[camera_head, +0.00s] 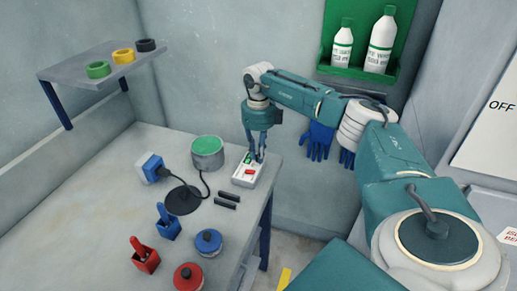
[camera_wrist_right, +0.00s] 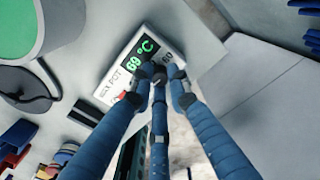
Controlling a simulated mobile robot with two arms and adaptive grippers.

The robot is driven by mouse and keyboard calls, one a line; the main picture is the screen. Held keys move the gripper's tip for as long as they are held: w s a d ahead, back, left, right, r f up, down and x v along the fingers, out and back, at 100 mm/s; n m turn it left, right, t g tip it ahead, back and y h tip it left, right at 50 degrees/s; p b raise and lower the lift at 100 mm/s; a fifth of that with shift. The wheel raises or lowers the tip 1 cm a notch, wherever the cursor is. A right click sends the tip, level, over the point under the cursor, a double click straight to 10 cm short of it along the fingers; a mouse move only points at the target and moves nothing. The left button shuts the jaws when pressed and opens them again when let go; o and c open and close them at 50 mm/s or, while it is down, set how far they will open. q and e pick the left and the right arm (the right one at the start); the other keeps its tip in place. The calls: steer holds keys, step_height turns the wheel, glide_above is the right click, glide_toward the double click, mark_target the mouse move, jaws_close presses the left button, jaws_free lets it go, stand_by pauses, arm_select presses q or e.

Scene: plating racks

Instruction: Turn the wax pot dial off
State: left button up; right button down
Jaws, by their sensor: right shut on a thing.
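The wax pot (camera_head: 207,160), a grey pot with a green top, stands on the bench and also shows in the right wrist view (camera_wrist_right: 48,40). Its white control box (camera_head: 242,182) lies to its right near the bench edge. In the right wrist view the box (camera_wrist_right: 113,88) reads "WAX POT", with a lit green "69 °C" display (camera_wrist_right: 138,55) and a small red part (camera_wrist_right: 123,95). My right gripper (camera_head: 257,158) points down at the box, its blue fingers (camera_wrist_right: 161,77) closed together on the dial beside the display. The fingers hide most of the dial, so its setting cannot be read. My left gripper is not in view.
Black bars (camera_head: 227,200) lie just in front of the box. A blue-and-white plug unit (camera_head: 153,168), a black disc (camera_head: 183,199), and red and blue pots and holders occupy the bench. Blue gloves (camera_head: 318,141) hang beyond the bench edge, below a green bottle shelf (camera_head: 360,72).

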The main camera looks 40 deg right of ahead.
steer(key=n, duration=0.4)
steer(key=shift+r+n, duration=0.1)
steer(key=shift+n, duration=0.2)
steer(key=n, duration=0.5)
steer(key=shift+n, duration=0.3)
steer(key=n, duration=0.4)
steer(key=shift+b, duration=0.4)
steer(key=n, duration=0.4)
steer(key=shift+w+n, duration=0.1)
steer(key=shift+n, duration=0.2)
steer(key=c, duration=1.7)
jaws_free()
steer(key=shift+o, duration=0.2)
step_height(320, 180, up, 12)
